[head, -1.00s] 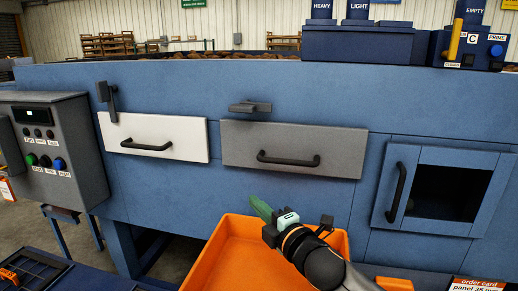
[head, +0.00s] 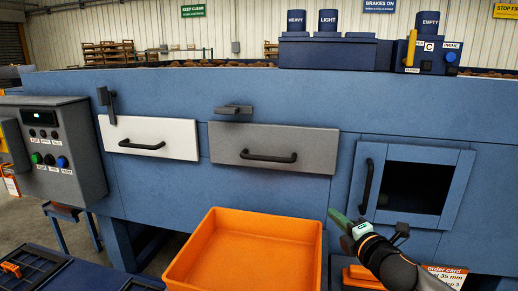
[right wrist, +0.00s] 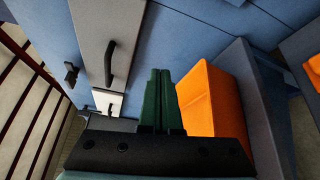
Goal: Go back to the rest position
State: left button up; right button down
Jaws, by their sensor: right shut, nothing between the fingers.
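My right gripper (head: 338,218) is in the lower right of the head view, with green fingers, shut and empty. It is to the right of the orange crate (head: 170,278), in front of the blue machine and below and left of the window door (head: 366,188). In the right wrist view the green fingers (right wrist: 159,85) lie together, with the orange crate (right wrist: 215,108) to their right. My left gripper does not show.
The blue machine front has a white drawer (head: 175,138) and a grey drawer (head: 300,148), both with black handles. A grey control box (head: 70,118) stands at the left. An order card (head: 446,275) and small orange items (head: 362,274) are at the lower right.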

jog(key=d+h, duration=0.3)
jog(key=d, duration=0.9)
jog(key=s+d+f+m+g, duration=0.1)
jog(key=s+f+m+g, duration=0.15)
jog(key=s+f, duration=0.65)
jog(key=s+f+m+g, duration=0.1)
jog(key=s+f+m, duration=0.3)
jog(key=f, duration=0.8)
jog(key=s+d+f+m+g, duration=0.25)
jog(key=s+f, duration=0.35)
jog(key=s, duration=0.5)
jog(key=s+d+f+m+g, duration=0.2)
jog(key=s+f+m, duration=0.2)
jog(key=s+f, duration=0.5)
jog(key=s+a+m+t+y, duration=0.1)
jog(key=s+a+m, duration=0.2)
jog(key=a+m, duration=0.5)
jog(key=a, duration=1.1)
jog(key=shift+a+r+m, duration=0.15)
jog(key=shift+a+m, duration=0.15)
jog(key=shift+m, duration=0.1)
